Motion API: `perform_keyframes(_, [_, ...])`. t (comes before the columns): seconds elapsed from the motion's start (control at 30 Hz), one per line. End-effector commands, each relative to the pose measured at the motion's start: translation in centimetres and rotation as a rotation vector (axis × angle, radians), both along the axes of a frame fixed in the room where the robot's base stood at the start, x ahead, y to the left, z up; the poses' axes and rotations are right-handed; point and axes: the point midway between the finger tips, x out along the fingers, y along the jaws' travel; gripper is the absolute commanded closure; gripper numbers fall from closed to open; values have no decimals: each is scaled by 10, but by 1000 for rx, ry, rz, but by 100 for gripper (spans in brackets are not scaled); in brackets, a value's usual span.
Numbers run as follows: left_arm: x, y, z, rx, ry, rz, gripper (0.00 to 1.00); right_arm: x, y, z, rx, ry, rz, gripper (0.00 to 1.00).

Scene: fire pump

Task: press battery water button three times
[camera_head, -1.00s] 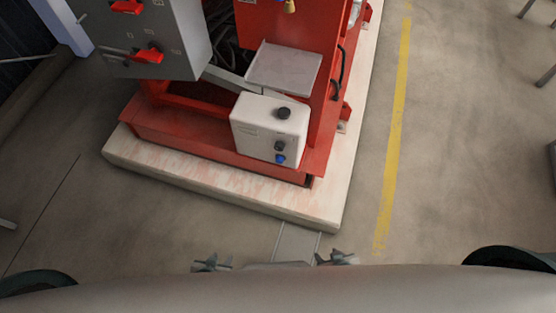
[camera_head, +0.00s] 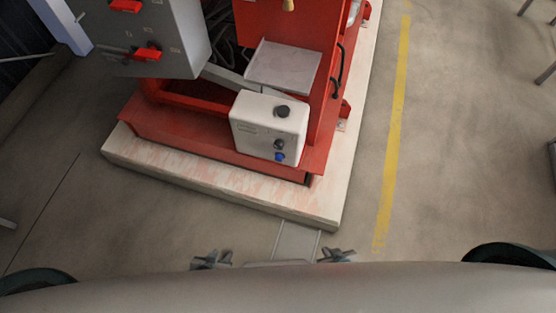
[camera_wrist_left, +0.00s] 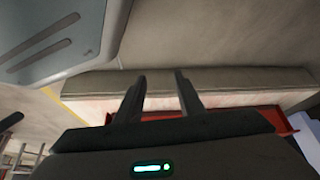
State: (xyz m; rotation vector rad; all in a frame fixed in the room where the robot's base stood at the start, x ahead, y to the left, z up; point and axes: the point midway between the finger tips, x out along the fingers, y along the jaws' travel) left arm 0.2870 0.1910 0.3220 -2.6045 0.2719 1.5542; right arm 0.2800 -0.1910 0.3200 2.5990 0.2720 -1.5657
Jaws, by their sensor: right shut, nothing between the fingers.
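A white control box (camera_head: 250,130) sits on the red pump frame in the head view. The labels are too small to read. My left gripper (camera_head: 211,259) is at the bottom of the head view, well short of the box. In the left wrist view its fingers (camera_wrist_left: 159,80) are apart with nothing between them. My right gripper (camera_head: 337,255) is at the bottom, right of the left one, shut and empty.
A grey cabinet (camera_head: 175,50) with red switches (camera_head: 147,52) stands at the upper left. A grey plate (camera_head: 283,67) juts out above the white box. The pale plinth (camera_head: 220,190) edges the pump. Floor right of it, with a yellow line (camera_head: 392,150), is clear.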

Motion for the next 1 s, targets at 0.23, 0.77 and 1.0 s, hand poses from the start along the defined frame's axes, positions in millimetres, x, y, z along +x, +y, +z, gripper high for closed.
perform_keyframes(0.23, [-8,0,-2,0,9,0,65,-4,0,-1,0,5,1,100])
perform_keyframes(0.77, [-15,0,-4,0,17,0,65,-4,0,-1,0,5,1,100])
perform_keyframes(1.0, [-4,0,-1,0,4,-1,65,-1,0,0,0,1,1,100])
